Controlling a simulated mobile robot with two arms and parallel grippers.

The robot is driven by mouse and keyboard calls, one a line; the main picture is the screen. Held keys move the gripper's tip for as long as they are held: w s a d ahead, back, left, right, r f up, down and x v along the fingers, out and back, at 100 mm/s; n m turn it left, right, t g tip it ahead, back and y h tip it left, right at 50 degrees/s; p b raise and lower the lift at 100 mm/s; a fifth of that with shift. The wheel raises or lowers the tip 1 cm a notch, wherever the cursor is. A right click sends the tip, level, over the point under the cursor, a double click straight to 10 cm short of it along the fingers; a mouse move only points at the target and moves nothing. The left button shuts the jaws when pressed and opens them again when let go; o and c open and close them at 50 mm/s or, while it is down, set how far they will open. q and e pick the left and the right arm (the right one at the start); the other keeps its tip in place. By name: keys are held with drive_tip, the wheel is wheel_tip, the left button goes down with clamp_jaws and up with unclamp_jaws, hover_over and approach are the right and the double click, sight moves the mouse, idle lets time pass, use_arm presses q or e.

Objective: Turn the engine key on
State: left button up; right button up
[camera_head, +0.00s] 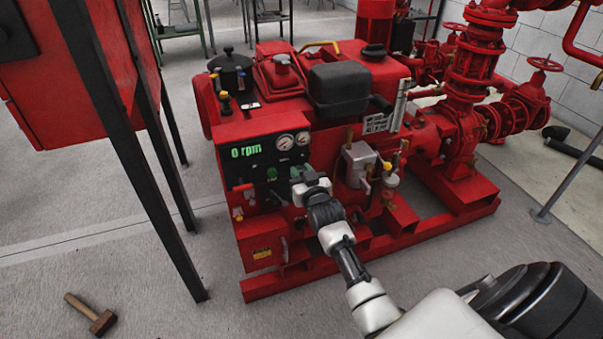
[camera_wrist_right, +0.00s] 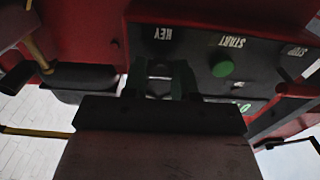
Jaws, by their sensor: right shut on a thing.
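The red engine set (camera_head: 300,110) has a dark control panel (camera_head: 262,155) on its near end, with a green "0 rpm" readout and two round gauges. My right gripper (camera_head: 300,173) is at the lower right part of this panel. In the right wrist view, which is upside down, the right gripper (camera_wrist_right: 160,85) has its fingers at the spot labelled KEY. It is shut on the engine key (camera_wrist_right: 159,72), of which only a small light part shows between the fingers. A green START button (camera_wrist_right: 223,69) is beside it. My left gripper is not in view.
A red cabinet on dark legs (camera_head: 120,140) stands at the left. A hammer (camera_head: 90,315) lies on the floor at the lower left. Red pipes and valves (camera_head: 480,90) rise at the right. Grey floor in front of the engine is clear.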

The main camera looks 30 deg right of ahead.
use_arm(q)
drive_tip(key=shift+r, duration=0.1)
use_arm(e)
drive_tip(key=shift+r+m+p, duration=0.1)
drive_tip(key=shift+m+p, duration=0.6)
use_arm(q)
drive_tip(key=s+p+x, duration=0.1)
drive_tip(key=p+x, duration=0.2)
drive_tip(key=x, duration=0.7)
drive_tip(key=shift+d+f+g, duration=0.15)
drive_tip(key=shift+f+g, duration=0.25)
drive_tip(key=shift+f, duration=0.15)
use_arm(e)
drive_tip(key=shift+m, duration=3.7)
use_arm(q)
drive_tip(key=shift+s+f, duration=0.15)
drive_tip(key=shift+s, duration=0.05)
use_arm(e)
drive_tip(key=shift+f, duration=0.2)
drive_tip(key=o, duration=0.9)
drive_tip(key=shift+s, duration=0.15)
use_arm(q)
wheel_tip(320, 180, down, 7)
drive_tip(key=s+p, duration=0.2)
use_arm(e)
drive_tip(key=v, duration=1)
drive_tip(key=shift+s, duration=0.3)
